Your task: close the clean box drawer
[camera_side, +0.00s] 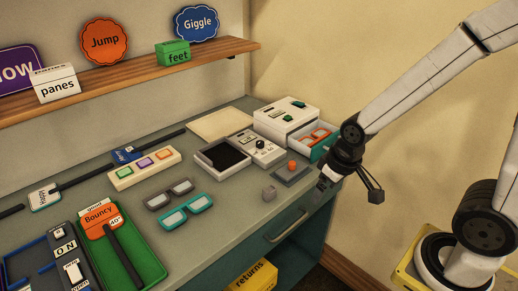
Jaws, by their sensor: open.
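The clean box (288,113) is a white cabinet at the back right of the counter, with green marks on top. Its drawer (323,150) is pulled out toward the right and front, and orange-framed glasses (317,135) lie inside. My gripper (349,188) is open and empty, just in front of and to the right of the drawer, over the counter's right edge. The wrist hides part of the drawer's right end. I cannot tell whether the gripper touches the drawer front.
A black-topped tray (222,158) and two pairs of glasses (187,211) are to the left. A shelf (130,73) runs along the back wall.

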